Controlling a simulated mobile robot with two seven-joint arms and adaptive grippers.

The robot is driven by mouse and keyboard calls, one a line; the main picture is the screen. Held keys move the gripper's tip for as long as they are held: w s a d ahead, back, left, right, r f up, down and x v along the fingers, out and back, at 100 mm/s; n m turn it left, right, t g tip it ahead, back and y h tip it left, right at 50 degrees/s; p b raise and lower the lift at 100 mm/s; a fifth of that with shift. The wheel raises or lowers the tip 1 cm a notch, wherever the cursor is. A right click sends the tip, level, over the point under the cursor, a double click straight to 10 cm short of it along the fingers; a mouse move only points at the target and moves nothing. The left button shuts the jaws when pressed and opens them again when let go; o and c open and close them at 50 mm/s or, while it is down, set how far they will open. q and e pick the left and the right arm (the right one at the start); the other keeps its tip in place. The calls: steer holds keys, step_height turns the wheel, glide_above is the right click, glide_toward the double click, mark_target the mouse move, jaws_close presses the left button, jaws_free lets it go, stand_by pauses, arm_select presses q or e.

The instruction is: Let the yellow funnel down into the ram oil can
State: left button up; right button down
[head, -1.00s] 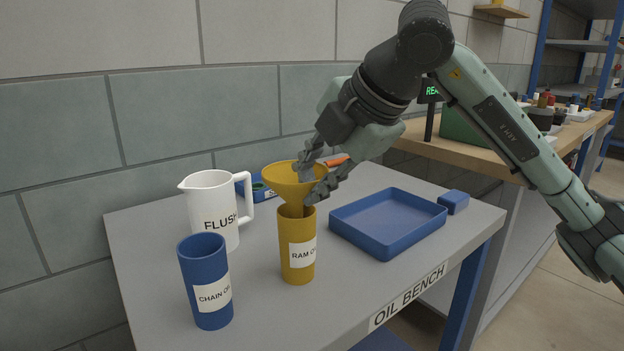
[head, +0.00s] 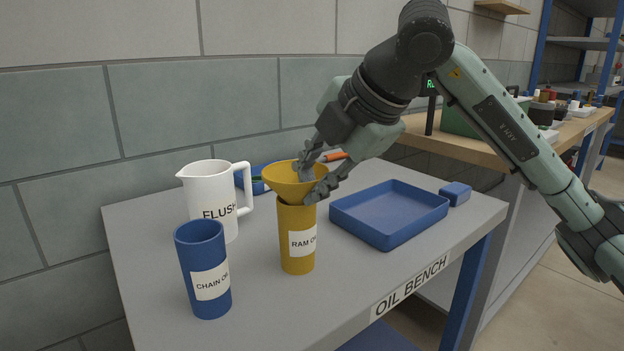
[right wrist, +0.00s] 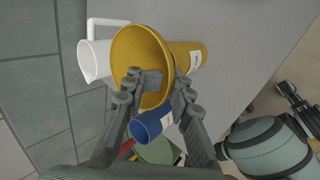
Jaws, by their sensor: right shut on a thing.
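The yellow funnel (head: 282,177) sits upright at the mouth of the ram oil can (head: 297,245), a dark yellow cylinder with a white label standing on the bench. The funnel's cone is at about the can's rim and its spout is hidden, apparently inside the can. I cannot tell whether the cone rests on the rim. My right gripper (head: 309,184) is shut on the side wall of the cone, one finger inside and one outside. The right wrist view also shows the funnel (right wrist: 128,52) between the fingers (right wrist: 166,88), with the can (right wrist: 192,54) behind it.
A blue chain oil can (head: 203,262) and white FLUSH jug (head: 212,190) stand to the left. A shallow blue tray (head: 390,240) and small blue block (head: 456,193) lie right. The grey bench (head: 335,290) is clear in front of the ram oil can.

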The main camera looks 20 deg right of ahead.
steer(key=c, duration=1.2)
jaws_free()
steer(key=shift+r, duration=0.1)
steer(key=v, duration=1.2)
steer(key=shift+s, duration=0.1)
